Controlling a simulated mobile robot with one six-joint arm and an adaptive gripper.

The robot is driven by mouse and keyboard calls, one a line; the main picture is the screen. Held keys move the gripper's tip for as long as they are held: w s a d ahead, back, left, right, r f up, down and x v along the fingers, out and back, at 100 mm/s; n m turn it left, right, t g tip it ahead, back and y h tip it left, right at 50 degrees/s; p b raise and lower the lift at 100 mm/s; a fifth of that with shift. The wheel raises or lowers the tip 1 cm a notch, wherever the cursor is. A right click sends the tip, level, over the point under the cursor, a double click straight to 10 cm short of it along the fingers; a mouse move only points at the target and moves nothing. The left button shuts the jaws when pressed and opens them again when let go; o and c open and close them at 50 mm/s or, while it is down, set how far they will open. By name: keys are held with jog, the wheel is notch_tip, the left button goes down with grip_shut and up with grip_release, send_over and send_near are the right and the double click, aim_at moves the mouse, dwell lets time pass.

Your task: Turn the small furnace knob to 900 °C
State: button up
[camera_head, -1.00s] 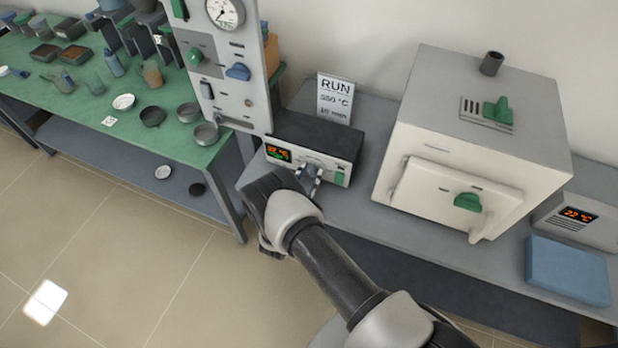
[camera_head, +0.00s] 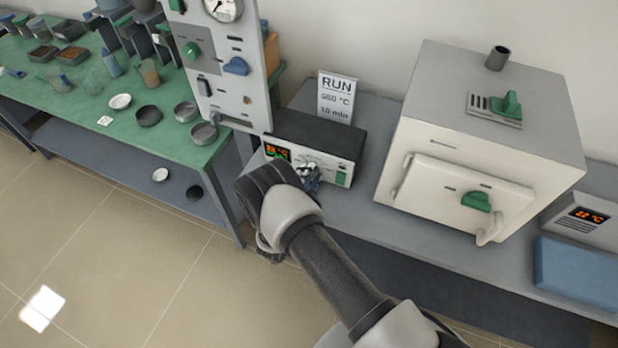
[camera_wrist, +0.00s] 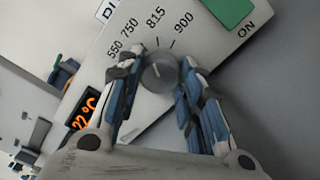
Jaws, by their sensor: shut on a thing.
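The small furnace knob (camera_wrist: 160,73) is a round grey dial on the pale front panel of the control box (camera_head: 345,165). In the wrist view, marks 550, 750, 815 and 900 curve around its far side. A faint pale line shows on the knob, but I cannot tell for certain which mark it points at. My gripper (camera_wrist: 160,82) has a finger on each side of the knob and is shut on it.
A green ON switch (camera_wrist: 229,10) sits beside the dial, close to the fingers. An orange display (camera_wrist: 82,110) is on the other side. A RUN sign (camera_head: 337,97) stands behind the box. A white furnace (camera_head: 450,140) stands to the right, a tall grey panel (camera_head: 220,95) to the left.

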jog(key=m+b, duration=0.1)
jog(key=m, duration=0.4)
jog(key=shift+m+b, duration=0.3)
jog(key=shift+b, duration=0.1)
jog(key=shift+m+b, duration=0.5)
jog(key=shift+m, duration=1.4)
jog(key=o, duration=1.1)
jog(key=shift+c, duration=0.2)
jog(key=v, duration=1.2)
jog(key=shift+r, duration=0.1)
